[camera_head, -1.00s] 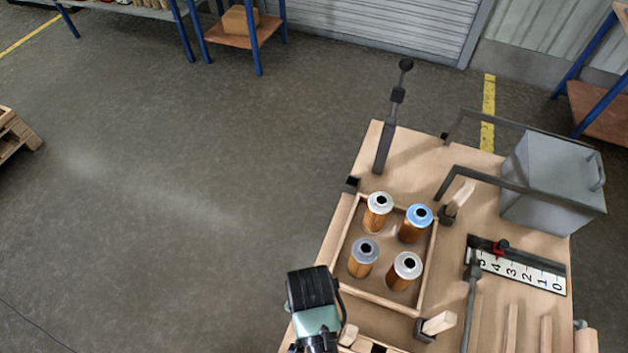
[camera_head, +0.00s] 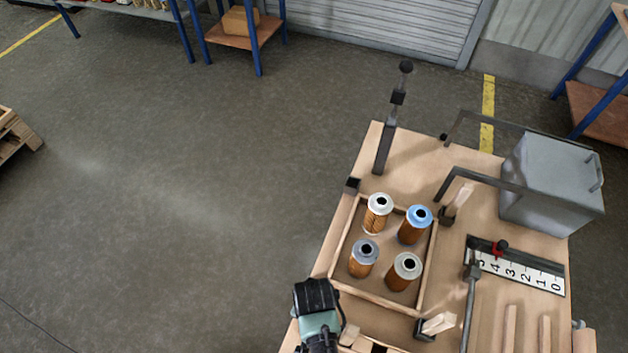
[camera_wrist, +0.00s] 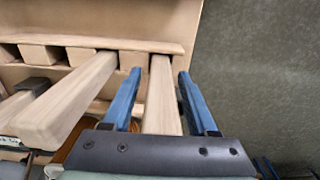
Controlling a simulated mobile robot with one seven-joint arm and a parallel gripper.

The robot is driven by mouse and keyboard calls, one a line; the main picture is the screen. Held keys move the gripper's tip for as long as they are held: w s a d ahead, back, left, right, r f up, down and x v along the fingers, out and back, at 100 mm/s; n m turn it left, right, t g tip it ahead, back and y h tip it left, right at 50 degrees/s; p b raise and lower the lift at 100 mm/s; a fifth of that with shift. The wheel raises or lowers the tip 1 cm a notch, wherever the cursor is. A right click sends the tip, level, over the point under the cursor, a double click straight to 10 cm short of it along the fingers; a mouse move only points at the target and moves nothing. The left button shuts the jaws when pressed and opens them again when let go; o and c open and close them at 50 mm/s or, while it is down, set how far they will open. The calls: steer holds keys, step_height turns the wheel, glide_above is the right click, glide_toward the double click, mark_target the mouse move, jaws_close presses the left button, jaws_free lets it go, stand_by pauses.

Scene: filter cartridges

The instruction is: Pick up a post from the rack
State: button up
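The rack (camera_wrist: 120,44) is a wooden strip with a row of square slots across the top of the wrist view; part of it also shows at the bottom of the head view (camera_head: 378,348). A pale wooden post (camera_wrist: 161,95) stands at the rack's right part, between the two blue fingers of my gripper (camera_wrist: 159,73). Another post (camera_wrist: 65,105) is left of my gripper. In the head view my gripper's fingers are hidden.
A wooden tray (camera_head: 376,298) with several filter cartridges (camera_head: 364,258) stands beyond my arm. Two wooden pegs in dark holders (camera_head: 437,324) (camera_head: 459,198), a ruler (camera_head: 520,271) and a grey box (camera_head: 552,185) are to the right. Floor is clear left of the table.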

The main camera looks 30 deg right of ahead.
jaws_close()
steer(key=shift+r, duration=0.15)
